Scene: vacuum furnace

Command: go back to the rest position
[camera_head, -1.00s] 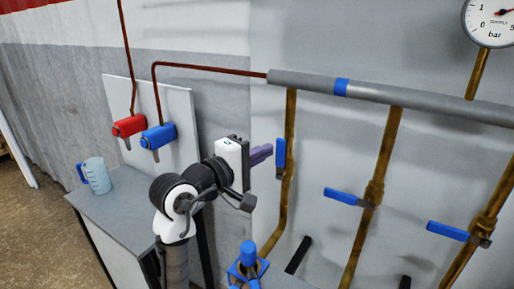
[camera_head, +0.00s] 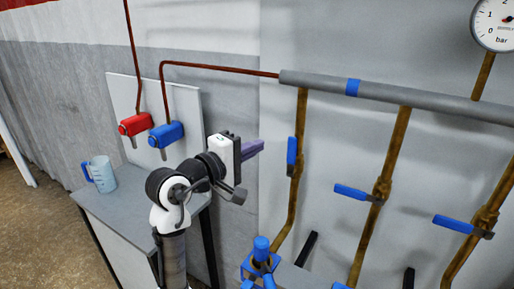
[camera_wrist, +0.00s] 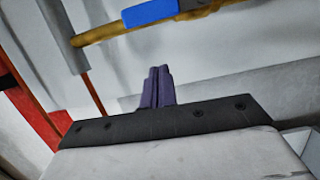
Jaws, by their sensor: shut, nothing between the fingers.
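My gripper (camera_head: 254,148) is in the middle of the head view, with its purple fingers pointing right toward the wall pipes. The fingers are together with nothing between them. In the wrist view my gripper (camera_wrist: 157,72) shows as two purple fingers side by side. In the head view the fingertips are a little left of the first blue lever (camera_head: 292,156), which lies along its brass pipe. A small gap shows between them in the picture. The rest position itself is not marked in the views.
A grey header pipe (camera_head: 420,100) feeds several brass pipes; two blue levers (camera_head: 351,192) (camera_head: 456,223) stick out sideways. A pressure gauge (camera_head: 496,25) is at top right. Left are a red valve (camera_head: 135,124), a blue valve (camera_head: 166,134), and a jug (camera_head: 102,174) on a grey table (camera_head: 128,208).

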